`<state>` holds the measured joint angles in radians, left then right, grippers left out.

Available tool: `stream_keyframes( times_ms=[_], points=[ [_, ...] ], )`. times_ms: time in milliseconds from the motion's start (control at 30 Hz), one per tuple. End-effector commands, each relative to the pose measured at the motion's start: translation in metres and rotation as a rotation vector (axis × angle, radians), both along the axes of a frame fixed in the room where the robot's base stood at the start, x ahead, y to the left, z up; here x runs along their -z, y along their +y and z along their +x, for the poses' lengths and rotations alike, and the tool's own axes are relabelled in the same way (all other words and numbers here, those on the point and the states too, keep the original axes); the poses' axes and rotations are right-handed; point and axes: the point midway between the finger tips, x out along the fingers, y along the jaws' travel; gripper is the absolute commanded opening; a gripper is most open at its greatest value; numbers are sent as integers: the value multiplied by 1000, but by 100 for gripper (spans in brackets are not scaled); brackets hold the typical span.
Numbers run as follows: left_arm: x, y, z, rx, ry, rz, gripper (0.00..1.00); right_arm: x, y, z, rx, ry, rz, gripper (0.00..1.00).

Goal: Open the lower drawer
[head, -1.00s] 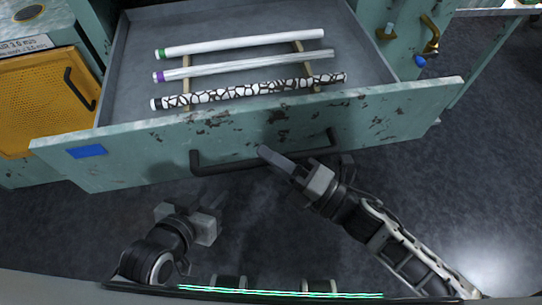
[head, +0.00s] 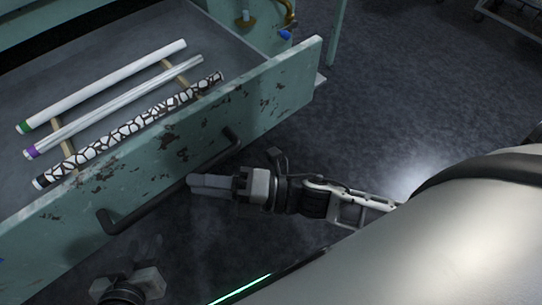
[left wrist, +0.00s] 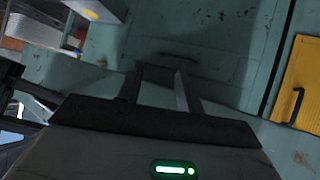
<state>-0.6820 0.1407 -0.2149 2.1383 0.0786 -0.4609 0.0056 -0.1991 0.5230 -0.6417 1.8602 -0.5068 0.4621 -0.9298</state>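The lower drawer (head: 172,140) is pulled out, with a worn teal front and a dark bar handle (head: 150,197). Three tubes lie inside: a white one with a green end (head: 105,85), a clear one with a purple end (head: 115,105) and a black-and-white patterned one (head: 125,130). My right gripper (head: 192,184) has its fingertips at the handle's middle; contact and the gap between them are unclear. My left gripper (head: 143,250) is dim, low and in front of the drawer. In the left wrist view its two fingers (left wrist: 158,90) are apart with nothing between them.
A yellow perforated panel with a dark handle (left wrist: 300,75) is at the right of the left wrist view. Brass and blue fittings (head: 285,33) are beyond the drawer. A cart (head: 510,22) stands far right. The floor right of the drawer is clear.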

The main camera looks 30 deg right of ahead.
Motion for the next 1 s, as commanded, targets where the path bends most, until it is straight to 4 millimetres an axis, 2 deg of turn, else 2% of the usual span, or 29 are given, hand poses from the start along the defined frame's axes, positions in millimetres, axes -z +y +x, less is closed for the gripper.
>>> stream_keyframes(
  times_ms=[100,300,500,700,1000],
  points=[
    [5,-1,0,0,0,-7,36,9,-27,-17,1,6,-4,38],
    [2,-2,1,-2,-13,-19,36,14,-67,-41,0,5,-4,38],
    [4,-2,0,-4,-11,-26,36,17,-93,-56,1,3,-4,38],
    [5,-3,-1,-6,-7,-29,36,17,-102,-60,0,1,-1,38],
    [4,-2,-1,-7,-8,-31,36,17,-102,-60,0,0,-1,38]
  ],
)
